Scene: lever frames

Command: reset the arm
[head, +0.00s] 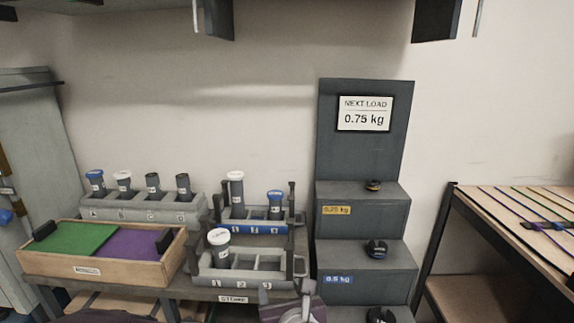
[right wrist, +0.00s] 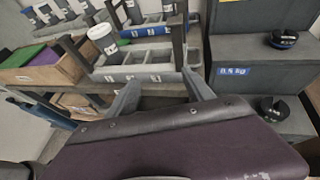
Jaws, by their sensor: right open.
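My right gripper (head: 290,291) shows at the bottom edge of the head view, just right of the rack on the bench front. In the right wrist view its two fingers (right wrist: 160,92) stand apart with nothing between them, in front of the front tube rack (right wrist: 150,68). That rack (head: 240,272) is grey, with a white-capped tube (head: 220,250) upright in its left slot. My left gripper is not in view. No separate lever arm can be made out clearly.
A grey stepped stand (head: 361,222) with dark weights and a "0.75 kg" sign (head: 364,114) is right of the racks. A blue-labelled rack (head: 256,228), a long tube rack (head: 145,208) and a wooden box (head: 90,270) crowd the bench. A wooden table (head: 530,215) is far right.

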